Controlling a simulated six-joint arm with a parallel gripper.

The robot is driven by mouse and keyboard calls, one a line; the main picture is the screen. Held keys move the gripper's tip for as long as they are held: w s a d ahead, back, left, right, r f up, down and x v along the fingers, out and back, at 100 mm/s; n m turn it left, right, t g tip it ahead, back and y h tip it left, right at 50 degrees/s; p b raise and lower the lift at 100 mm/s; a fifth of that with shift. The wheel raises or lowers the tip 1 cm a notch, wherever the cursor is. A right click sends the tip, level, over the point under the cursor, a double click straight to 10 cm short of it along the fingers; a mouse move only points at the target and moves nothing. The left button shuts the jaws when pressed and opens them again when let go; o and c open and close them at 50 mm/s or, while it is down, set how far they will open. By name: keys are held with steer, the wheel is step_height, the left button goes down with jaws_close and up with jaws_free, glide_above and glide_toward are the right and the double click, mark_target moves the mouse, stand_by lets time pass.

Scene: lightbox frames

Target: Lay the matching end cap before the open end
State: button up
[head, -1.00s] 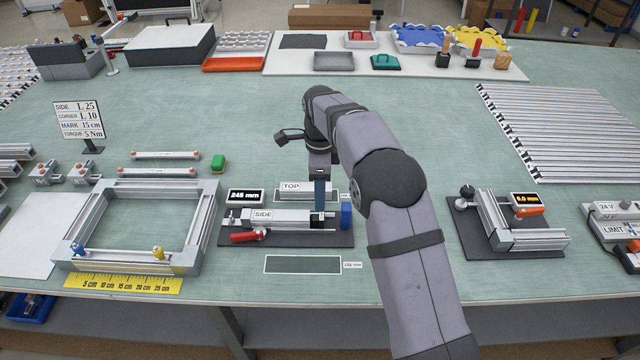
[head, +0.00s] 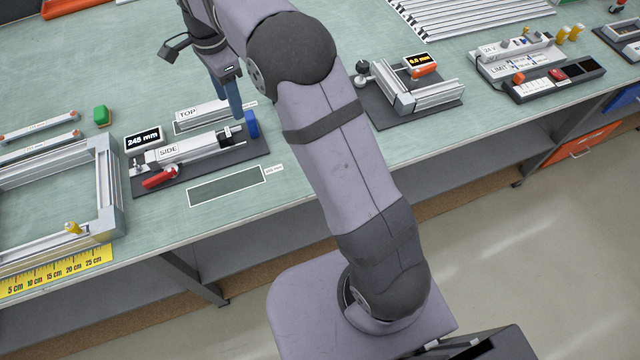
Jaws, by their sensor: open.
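My gripper (head: 229,103) points down above the right end of the measuring fixture. Its blue-grey fingers are seen nearly edge-on, open, with nothing visible held. The fixture (head: 240,153) carries a silver profile (head: 200,146) labelled SIDE, a red lever (head: 160,178) and a blue block (head: 252,124) at its right end. A profile frame (head: 108,190) is cut by the left edge, with a yellow piece (head: 72,228) on its front bar. I cannot make out for certain an end cap or which end is open.
A TOP marker plate (head: 189,113) lies behind the fixture and a dark outlined pad (head: 225,187) in front. A 245 mm display (head: 143,139) and green block (head: 101,115) are at left. Another fixture (head: 420,95) and a control box (head: 550,80) stand right. The table's front edge is near.

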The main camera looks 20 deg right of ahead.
steer(key=s+d+f+n, duration=0.2)
steer(key=s+d+n, duration=0.2)
steer(key=s, duration=0.5)
steer(key=s+d+f+n, duration=0.2)
steer(key=s+d+n, duration=0.2)
steer(key=s, duration=0.5)
steer(key=s+d+f+n, duration=0.2)
steer(key=s+d+n, duration=0.2)
steer(key=s+n, duration=0.3)
steer(key=shift+s+f, duration=0.3)
steer(key=shift+s, duration=0.95)
